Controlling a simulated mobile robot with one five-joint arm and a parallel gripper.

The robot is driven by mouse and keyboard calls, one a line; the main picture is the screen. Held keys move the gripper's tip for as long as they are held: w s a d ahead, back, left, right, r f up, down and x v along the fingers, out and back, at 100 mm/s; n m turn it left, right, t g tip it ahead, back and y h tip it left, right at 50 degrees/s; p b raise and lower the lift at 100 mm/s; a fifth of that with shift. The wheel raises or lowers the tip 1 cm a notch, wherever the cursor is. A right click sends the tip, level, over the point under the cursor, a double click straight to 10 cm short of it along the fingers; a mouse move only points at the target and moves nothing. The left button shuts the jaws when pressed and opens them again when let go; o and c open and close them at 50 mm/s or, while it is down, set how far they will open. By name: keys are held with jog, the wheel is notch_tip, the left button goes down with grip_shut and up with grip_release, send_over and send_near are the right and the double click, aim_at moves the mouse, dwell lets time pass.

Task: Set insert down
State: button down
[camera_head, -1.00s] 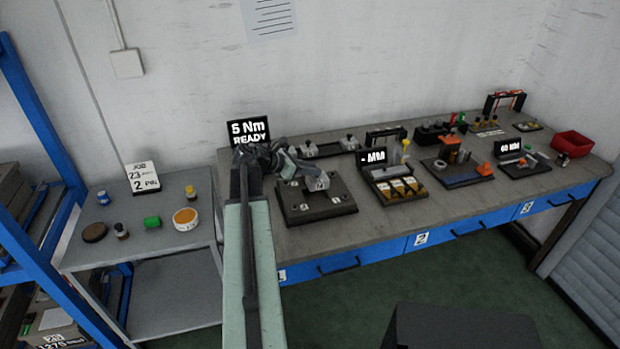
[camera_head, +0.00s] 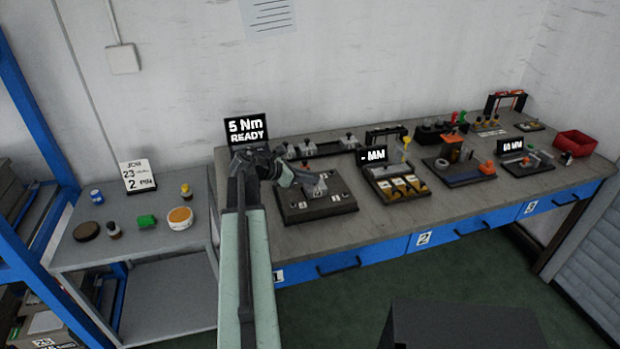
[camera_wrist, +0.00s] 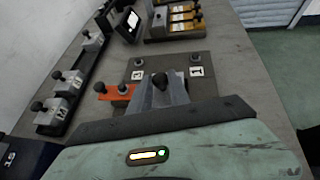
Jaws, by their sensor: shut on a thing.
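My gripper (camera_head: 314,187) is over the dark base plate (camera_head: 292,217) on the front left of the bench. In the wrist view my gripper (camera_wrist: 160,92) is shut on the insert, of which a dark round knob (camera_wrist: 160,80) shows at the fingertips. The rest of the insert is hidden by the fingers, so I cannot tell whether it touches the plate. The plate (camera_wrist: 185,64) carries small dark posts and white number labels. An orange piece (camera_wrist: 117,93) lies beside the fingers on the left.
A rail of knobbed blocks (camera_wrist: 75,82) stands left of the plate in the wrist view. A screen reading "5 Nm READY" (camera_head: 247,130) stands behind my arm. A tray with yellow-fronted blocks (camera_head: 400,190) is to the right. A grey side table (camera_head: 150,245) stands left.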

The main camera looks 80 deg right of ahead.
jog(key=c, duration=1.2)
grip_release()
jog(key=shift+r, duration=0.1)
jog(key=shift+w+a+r+p, duration=0.1)
jog(key=shift+w+r+p, duration=0.05)
jog(key=shift+r+p, duration=0.4)
jog(key=shift+w+a+r+p, duration=0.1)
jog(key=shift+w+r+p, duration=0.05)
jog(key=shift+r+p, duration=0.35)
jog(key=p+v, duration=0.4)
jog(key=v, duration=0.7)
jog(key=shift+f+p, duration=0.35)
jog(key=shift+p, duration=0.05)
jog(key=shift+w+a, duration=0.1)
